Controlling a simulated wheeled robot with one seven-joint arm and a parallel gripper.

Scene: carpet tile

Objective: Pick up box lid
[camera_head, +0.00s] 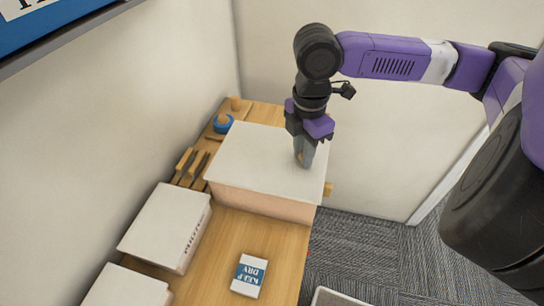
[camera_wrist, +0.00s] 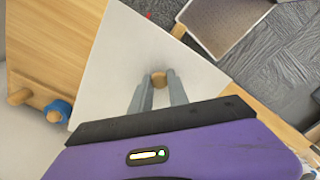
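The box lid is a flat white panel (camera_head: 262,153) on top of a pale pinkish box (camera_head: 255,200) at the back of the wooden table. My gripper (camera_head: 304,160) points down at the lid's right part.
Two white boxes (camera_head: 166,228) stand along the left wall. A blue and white "Keep Dry" packet (camera_head: 249,275) lies on the wooden table (camera_head: 221,255). A blue round item (camera_head: 222,124) and wooden pieces are behind. A grey-floored tray (camera_wrist: 225,22) shows at the wrist view's top.

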